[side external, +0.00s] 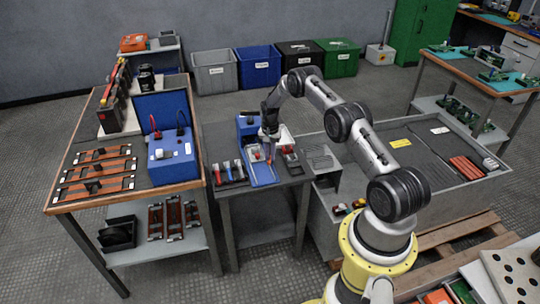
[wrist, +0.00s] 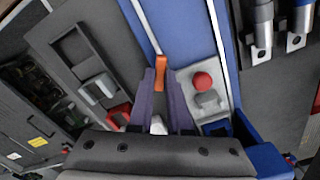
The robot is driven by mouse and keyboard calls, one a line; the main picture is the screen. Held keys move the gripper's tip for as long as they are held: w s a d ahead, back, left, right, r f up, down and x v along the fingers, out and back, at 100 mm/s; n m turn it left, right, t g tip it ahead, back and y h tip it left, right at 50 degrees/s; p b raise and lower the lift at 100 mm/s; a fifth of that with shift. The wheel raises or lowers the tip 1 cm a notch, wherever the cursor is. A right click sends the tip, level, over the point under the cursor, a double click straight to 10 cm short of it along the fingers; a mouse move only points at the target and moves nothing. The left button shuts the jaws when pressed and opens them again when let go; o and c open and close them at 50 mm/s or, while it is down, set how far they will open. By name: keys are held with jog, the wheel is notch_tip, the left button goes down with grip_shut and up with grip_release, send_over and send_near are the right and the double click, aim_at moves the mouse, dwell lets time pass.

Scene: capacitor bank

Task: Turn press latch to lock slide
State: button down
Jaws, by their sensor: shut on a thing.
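The blue press (side external: 264,176) stands on the small dark table, and its blue bed with pale rails (wrist: 187,25) runs up the wrist view. An orange latch (wrist: 160,72) lies between the purple fingertips of my gripper (wrist: 161,84). My gripper is shut on the latch, over the bed. The lower part of the latch is hidden between the fingers. In the side view my gripper (side external: 269,134) points down at the press, and the grip is too small to make out. A white part (wrist: 158,125) shows between the fingers, partly hidden.
A red knob (wrist: 202,81) on a grey block stands just right of the fingers. A dark tray (wrist: 85,65) with grey and red parts lies left. Metal cylinders (wrist: 263,25) lie upper right. A blue case (side external: 170,150) stands on the left bench.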

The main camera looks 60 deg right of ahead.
jog(key=m, duration=0.6)
dwell(0.3)
jog(key=m, duration=0.6)
jog(key=c, duration=1.1)
grip_release()
jog(key=shift+o, duration=0.2)
jog(key=shift+r, duration=3.5)
